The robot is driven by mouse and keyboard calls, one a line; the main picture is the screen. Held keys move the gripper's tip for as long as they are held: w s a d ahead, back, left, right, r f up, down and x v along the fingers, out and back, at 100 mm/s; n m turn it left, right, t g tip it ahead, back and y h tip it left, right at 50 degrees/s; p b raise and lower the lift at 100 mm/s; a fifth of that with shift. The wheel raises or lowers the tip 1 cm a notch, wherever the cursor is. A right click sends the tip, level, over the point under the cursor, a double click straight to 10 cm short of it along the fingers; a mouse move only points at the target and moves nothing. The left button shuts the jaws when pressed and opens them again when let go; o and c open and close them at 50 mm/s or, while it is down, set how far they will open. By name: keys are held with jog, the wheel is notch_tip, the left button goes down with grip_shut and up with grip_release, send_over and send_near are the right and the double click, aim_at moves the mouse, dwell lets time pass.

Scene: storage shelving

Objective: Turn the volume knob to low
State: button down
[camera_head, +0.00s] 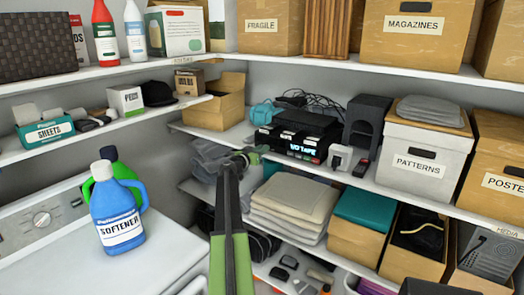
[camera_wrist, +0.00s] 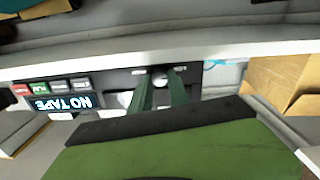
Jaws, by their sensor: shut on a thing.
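A black tape player (camera_head: 298,133) sits on the middle shelf, its display lit with "NO TAPE". In the wrist view its front panel (camera_wrist: 105,80) appears upside down, with red, green and grey buttons beside the display. The round, pale volume knob (camera_wrist: 159,81) sits at the panel's end, away from the buttons. My gripper (camera_wrist: 161,76) has its two dark green fingers on either side of the knob, shut on it. In the head view my gripper (camera_head: 258,152) reaches the left end of the player and hides the knob there. The knob's pointer setting cannot be read.
A cardboard box (camera_head: 218,112) stands left of the player, and a black speaker-like box (camera_head: 366,122) and the "PATTERNS" box (camera_head: 412,155) stand right. A blue softener bottle (camera_head: 118,218) stands on the white appliance at left.

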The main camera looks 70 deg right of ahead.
jog(key=c, duration=1.3)
grip_release()
jog(key=shift+o, duration=0.2)
jog(key=v, duration=1.7)
jog(key=shift+a, duration=0.25)
jog(key=shift+w, duration=0.1)
jog(key=shift+a+f+m, duration=0.1)
jog(key=shift+m, duration=0.7)
